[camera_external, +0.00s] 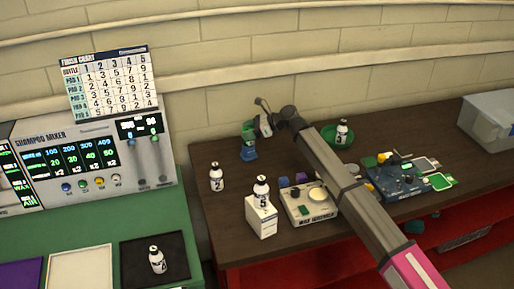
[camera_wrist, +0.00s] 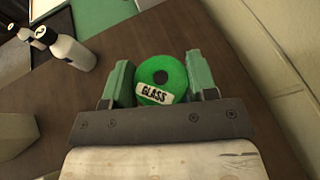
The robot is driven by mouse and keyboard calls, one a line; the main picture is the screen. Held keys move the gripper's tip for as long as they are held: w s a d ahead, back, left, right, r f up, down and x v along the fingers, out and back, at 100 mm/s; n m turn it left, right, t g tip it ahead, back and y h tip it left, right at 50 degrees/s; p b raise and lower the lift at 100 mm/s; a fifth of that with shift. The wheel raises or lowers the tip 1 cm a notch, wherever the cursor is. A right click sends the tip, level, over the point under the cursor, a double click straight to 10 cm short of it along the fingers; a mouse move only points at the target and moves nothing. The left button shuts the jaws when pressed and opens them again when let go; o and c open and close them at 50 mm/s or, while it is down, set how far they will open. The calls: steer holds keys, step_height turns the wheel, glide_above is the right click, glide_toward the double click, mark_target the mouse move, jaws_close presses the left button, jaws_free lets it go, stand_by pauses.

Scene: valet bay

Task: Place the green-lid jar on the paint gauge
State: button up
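In the external view the jar (camera_external: 249,152) appears upright on the brown table's left back part, below my gripper (camera_external: 250,130). A blue device with knobs and coloured cards (camera_external: 398,181), right of my arm, may be the paint gauge; its label is unreadable.
A white box (camera_external: 262,218) carries a bottle marked 5 (camera_external: 261,188). Bottle 2 (camera_external: 216,177) stands left of it. A white wax device (camera_external: 306,211) sits beside the box. A green bowl (camera_external: 337,140) holds a bottle behind my arm. A grey bin (camera_external: 488,122) is far right.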

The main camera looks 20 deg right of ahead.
steer(key=o, duration=0.3)
steer(key=shift+o, duration=0.2)
steer(key=shift+r, duration=0.15)
steer(key=v, duration=1.2)
